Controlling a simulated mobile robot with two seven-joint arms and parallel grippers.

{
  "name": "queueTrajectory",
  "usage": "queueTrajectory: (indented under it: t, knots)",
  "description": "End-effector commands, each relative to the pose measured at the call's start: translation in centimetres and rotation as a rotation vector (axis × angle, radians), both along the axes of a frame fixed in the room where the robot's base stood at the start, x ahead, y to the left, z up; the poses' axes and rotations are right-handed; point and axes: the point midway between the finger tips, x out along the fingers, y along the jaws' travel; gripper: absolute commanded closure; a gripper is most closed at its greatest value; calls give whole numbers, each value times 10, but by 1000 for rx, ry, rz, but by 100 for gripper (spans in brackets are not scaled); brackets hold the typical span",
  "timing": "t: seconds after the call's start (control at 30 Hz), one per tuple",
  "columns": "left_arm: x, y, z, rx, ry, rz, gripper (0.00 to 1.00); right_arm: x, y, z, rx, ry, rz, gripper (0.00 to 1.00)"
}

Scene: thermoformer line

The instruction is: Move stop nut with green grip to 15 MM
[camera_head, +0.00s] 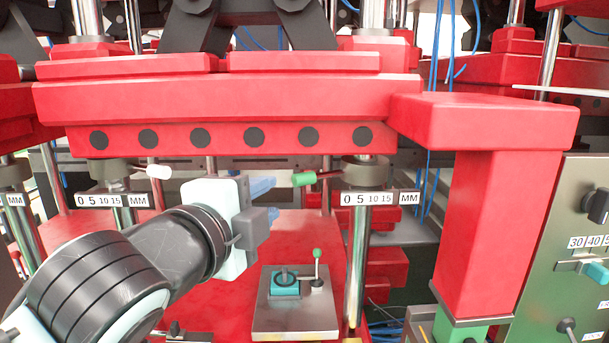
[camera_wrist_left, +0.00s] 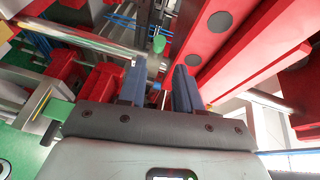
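The stop nut (camera_head: 365,172) is a dark collar on a steel post at the right end of the red beam. Its lever with the green grip (camera_head: 304,179) points left, beyond the 0 end of the scale plate (camera_head: 380,198) reading 0 5 10 15 MM. My left gripper (camera_head: 273,199) is open and empty, its blue fingers just left of the green grip and apart from it. In the left wrist view the green grip (camera_wrist_left: 159,43) shows beyond the gap between the open fingers (camera_wrist_left: 159,80). My right gripper is not in view.
A second nut with a white grip (camera_head: 158,171) and its own scale plate (camera_head: 112,200) is at the left. The red beam (camera_head: 215,105) hangs above. A metal plate with a small green-knobbed lever (camera_head: 317,254) lies below. A red pillar (camera_head: 490,230) stands at right.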

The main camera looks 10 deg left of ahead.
Motion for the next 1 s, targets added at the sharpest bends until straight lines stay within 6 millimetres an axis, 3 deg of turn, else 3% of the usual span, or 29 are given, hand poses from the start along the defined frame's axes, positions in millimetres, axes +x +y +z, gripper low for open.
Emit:
queueTrajectory:
  t: [0.5,0.7,1.0]
  knots:
    - [101,-13,-9,0,2,0,66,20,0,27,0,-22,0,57]
    - [119,-15,-12,-1,1,0,66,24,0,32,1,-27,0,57]
    - [122,-15,-13,-2,1,0,66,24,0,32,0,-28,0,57]
